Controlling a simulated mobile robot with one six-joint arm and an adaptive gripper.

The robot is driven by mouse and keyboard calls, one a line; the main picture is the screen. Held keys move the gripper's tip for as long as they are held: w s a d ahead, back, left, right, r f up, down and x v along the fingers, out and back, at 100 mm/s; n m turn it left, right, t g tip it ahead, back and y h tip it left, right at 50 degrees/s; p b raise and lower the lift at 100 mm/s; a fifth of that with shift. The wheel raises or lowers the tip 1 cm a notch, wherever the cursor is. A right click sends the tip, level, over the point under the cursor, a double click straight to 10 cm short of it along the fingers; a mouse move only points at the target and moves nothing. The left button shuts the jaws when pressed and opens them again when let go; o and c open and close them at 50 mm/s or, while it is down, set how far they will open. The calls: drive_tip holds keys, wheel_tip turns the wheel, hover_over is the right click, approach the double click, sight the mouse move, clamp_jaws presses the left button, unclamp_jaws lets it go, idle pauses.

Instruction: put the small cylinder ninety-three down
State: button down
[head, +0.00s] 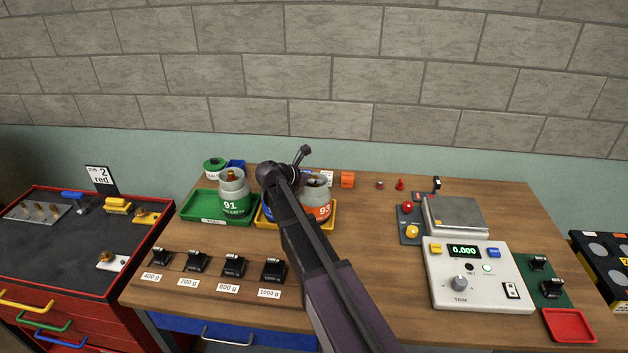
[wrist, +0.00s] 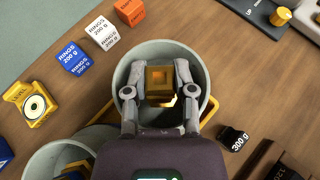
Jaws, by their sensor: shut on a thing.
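The small cylinder ninety-three (head: 319,208) is grey with an orange band marked 93. It stands upright at the yellow tray (head: 331,222); whether its base touches the tray I cannot tell. In the wrist view I look down into its round grey collar (wrist: 128,62). My gripper (wrist: 159,88) reaches inside the collar, with its fingers shut on the cylinder's brass-coloured square valve (wrist: 159,76). In the head view my arm hides the fingers and part of the tray.
Green cylinder 91 (head: 235,198) stands left in a green tray (head: 190,207). Another cylinder's collar (wrist: 32,160) is close at lower left. Ring boxes and an orange cube (head: 347,179) lie behind. A scale plate (head: 455,215) and console reading 0.000 (head: 464,251) stand right. Black weights line the front left.

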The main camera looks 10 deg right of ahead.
drive_tip(key=shift+f, duration=0.1)
drive_tip(key=shift+c, duration=2.2)
unclamp_jaws()
drive_tip(key=shift+s+a+r+p, duration=0.3)
drive_tip(key=shift+a+r+p, duration=0.1)
drive_tip(key=shift+a+r, duration=0.1)
drive_tip(key=p+v, duration=0.5)
drive_tip(key=v, duration=0.5)
drive_tip(key=shift+a, duration=0.3)
drive_tip(key=shift+s, duration=0.15)
